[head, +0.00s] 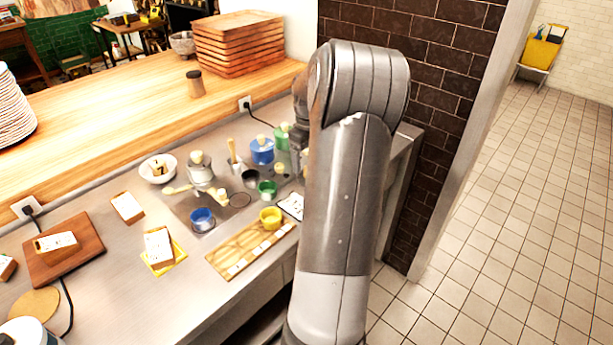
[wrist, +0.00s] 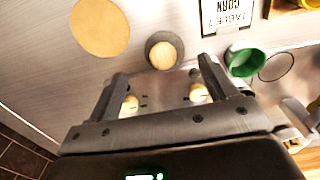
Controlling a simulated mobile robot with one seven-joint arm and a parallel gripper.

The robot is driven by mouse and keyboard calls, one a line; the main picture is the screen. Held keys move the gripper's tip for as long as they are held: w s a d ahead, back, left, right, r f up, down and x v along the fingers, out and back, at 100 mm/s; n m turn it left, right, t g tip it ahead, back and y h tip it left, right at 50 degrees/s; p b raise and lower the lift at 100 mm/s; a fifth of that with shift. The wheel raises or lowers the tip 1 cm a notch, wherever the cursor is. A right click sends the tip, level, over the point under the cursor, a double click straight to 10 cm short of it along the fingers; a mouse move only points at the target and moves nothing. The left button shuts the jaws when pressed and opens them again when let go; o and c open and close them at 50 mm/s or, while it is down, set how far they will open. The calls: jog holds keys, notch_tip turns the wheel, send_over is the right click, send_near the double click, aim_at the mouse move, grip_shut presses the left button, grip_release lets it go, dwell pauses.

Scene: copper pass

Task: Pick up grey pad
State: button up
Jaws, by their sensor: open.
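My gripper (wrist: 163,70) is open in the wrist view, its two fingers apart over the grey counter. Between and below the fingertips is a flat greyish patch (wrist: 165,86) with two pale knobs over it; I cannot tell whether it is the grey pad. A dark grey round piece with a wooden disc or knob (wrist: 164,51) lies just beyond the fingertips. In the head view a flat grey mat (head: 185,209) lies under a pot and a blue cup. My arm hides the gripper's fingers there.
A green cup (wrist: 243,62) stands close to the right finger, with a printed card (wrist: 226,14) beyond it. A tan round pad (wrist: 100,27) lies at upper left. The head view shows a yellow cup (head: 270,217) on a wooden board (head: 232,263) and a blue cup (head: 202,219).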

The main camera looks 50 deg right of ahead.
jog(key=f, duration=0.4)
jog(key=shift+s+a+f, duration=0.1)
jog(key=shift+a+f, duration=0.2)
jog(key=shift+a, duration=0.05)
jog(key=c, duration=1.1)
jog(key=shift+c, duration=0.2)
jog(key=shift+r, duration=0.1)
